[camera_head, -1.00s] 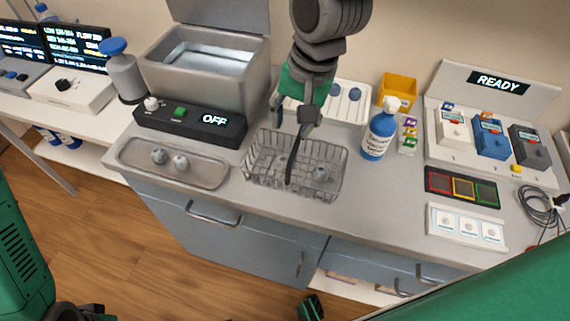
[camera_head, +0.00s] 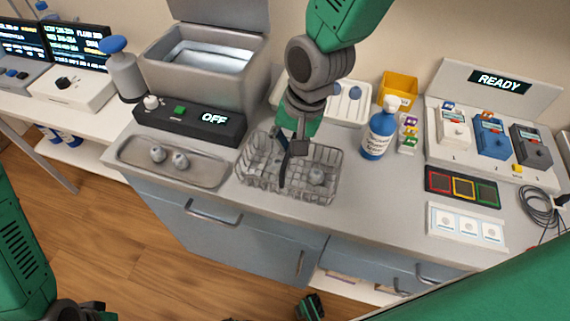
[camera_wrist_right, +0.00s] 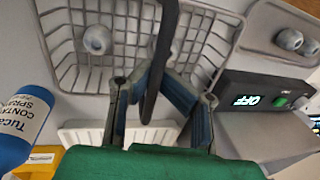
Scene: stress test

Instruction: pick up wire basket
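The wire basket (camera_head: 322,190) is grey, with an upright dark handle, and sits on the counter in the head view. It holds small pale round pieces. My right gripper (camera_head: 292,149) is over it from behind, at the handle.
A grey tray (camera_head: 205,174) with two round pieces lies left of the basket, before a metal bath (camera_head: 160,80) and a black OFF panel (camera_head: 160,122). A blue spray bottle (camera_head: 379,136) and a yellow bin (camera_head: 398,91) stand right. Bare counter (camera_head: 380,190) lies right of the basket.

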